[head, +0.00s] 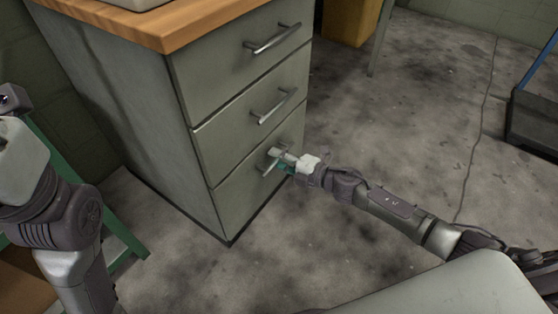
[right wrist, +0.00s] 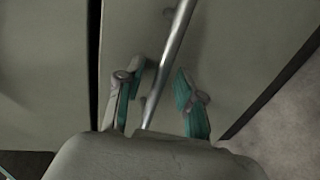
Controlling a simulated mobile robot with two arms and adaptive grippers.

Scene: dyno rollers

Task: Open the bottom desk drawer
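The grey desk drawer unit has three drawers, all closed flush. The bottom drawer (head: 238,200) is the lowest front, with a metal bar handle (head: 270,163). My right gripper (head: 279,161) is at this handle, partly covering it. In the right wrist view the handle bar (right wrist: 170,55) runs between the two teal-padded fingers of my right gripper (right wrist: 160,85). The fingers are apart, one on each side of the bar. The left finger is close to the bar, and a gap shows at the right finger. My left arm shows at the left edge, but its gripper fingers are not visible.
The middle drawer handle (head: 273,106) and top drawer handle (head: 272,39) stick out above. A wooden desktop (head: 185,22) overhangs the drawers. A green frame (head: 124,236) stands at the left. The concrete floor (head: 420,120) in front of the drawers is clear.

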